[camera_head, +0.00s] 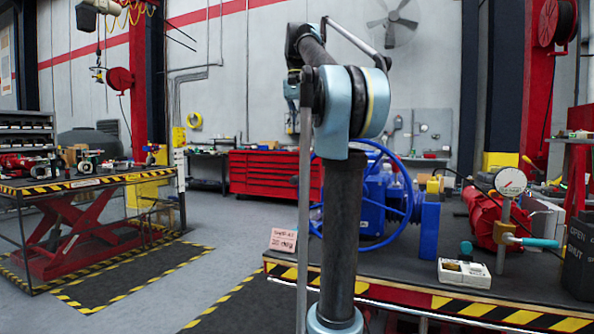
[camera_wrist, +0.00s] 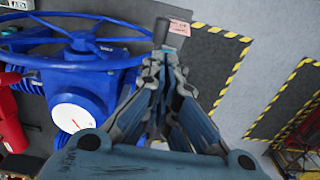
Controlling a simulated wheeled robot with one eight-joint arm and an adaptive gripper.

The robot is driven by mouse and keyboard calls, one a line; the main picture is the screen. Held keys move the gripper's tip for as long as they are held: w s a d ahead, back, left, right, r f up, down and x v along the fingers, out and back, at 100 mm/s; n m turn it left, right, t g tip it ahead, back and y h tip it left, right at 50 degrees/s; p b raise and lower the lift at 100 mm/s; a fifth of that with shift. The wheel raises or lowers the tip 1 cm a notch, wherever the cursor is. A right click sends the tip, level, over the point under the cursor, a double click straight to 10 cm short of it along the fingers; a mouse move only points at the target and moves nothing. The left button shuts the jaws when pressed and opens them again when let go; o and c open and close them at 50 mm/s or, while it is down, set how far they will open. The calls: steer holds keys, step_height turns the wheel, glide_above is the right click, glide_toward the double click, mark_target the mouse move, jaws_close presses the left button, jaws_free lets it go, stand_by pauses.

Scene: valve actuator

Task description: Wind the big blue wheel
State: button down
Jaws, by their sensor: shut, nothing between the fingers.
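The big blue wheel (camera_head: 409,172) stands upright on the bench in the head view, partly hidden behind my arm. In the wrist view the wheel (camera_wrist: 82,43) fills the upper left, with its spokes and hub above a blue housing (camera_wrist: 75,85). My gripper (camera_wrist: 162,62) is shut and empty in the wrist view, at the right side of the wheel rim. A short dark grey cylinder (camera_wrist: 160,31), perhaps the wheel's handle, shows just beyond the fingertips. Whether they touch it I cannot tell. In the head view I cannot make out the fingers.
A white gauge dial (camera_wrist: 78,113) sits on the blue housing. A small card (camera_head: 283,240) stands at the bench's left edge. A red unit (camera_head: 483,218), a gauge on a post (camera_head: 510,182) and a white box (camera_head: 464,273) stand to the right. Floor left of the bench is clear.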

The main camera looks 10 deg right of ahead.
step_height(320, 180, down, 14)
stand_by(0.8)
steer(key=shift+f, duration=0.1)
